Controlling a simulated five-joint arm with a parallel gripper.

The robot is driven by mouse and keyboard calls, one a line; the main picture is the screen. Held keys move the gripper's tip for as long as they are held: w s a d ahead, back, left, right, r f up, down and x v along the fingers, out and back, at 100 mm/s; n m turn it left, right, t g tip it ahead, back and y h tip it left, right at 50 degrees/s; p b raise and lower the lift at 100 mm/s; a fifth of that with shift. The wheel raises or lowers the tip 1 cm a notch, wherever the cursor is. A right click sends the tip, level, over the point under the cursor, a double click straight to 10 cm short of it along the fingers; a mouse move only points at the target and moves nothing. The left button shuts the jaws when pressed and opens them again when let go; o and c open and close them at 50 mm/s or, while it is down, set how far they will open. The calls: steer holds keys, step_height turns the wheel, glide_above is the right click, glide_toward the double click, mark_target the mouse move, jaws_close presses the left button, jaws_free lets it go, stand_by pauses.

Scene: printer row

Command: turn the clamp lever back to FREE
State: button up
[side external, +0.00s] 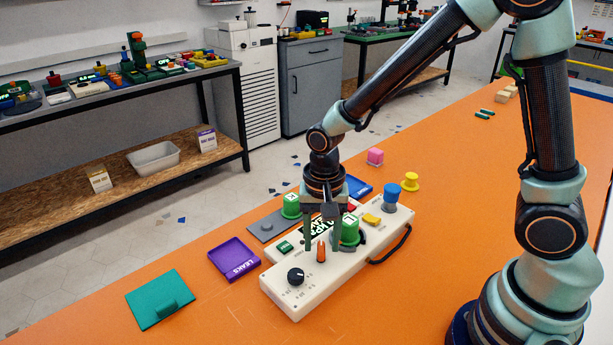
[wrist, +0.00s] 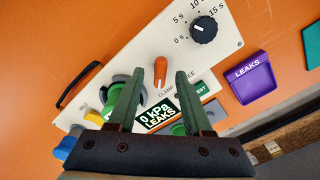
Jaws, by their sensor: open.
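The orange clamp lever (side external: 321,252) stands up from the cream tester panel (side external: 290,310). In the wrist view the lever (wrist: 160,68) sits between my two fingertips, with a visible gap on each side. My gripper (side external: 322,243) points down over the panel with its jaws apart and nothing held. It also shows in the wrist view (wrist: 160,76). The lettering beside the lever reads CLAMP and part of another word ending in EE; my fingers hide some of it. I cannot tell which marking the lever points at. The display (wrist: 157,114) reads 0 kPa LEAKS.
A black timer knob (side external: 296,276) and a green TEST button (side external: 285,247) are near the lever. A green-topped part (side external: 350,230) stands close to the right finger. A purple LEAKS tray (side external: 234,259) and a teal plate (side external: 160,299) lie left. The orange table in front is clear.

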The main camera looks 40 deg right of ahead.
steer(key=shift+f, duration=0.4)
steer(key=shift+c, duration=0.3)
jaws_close()
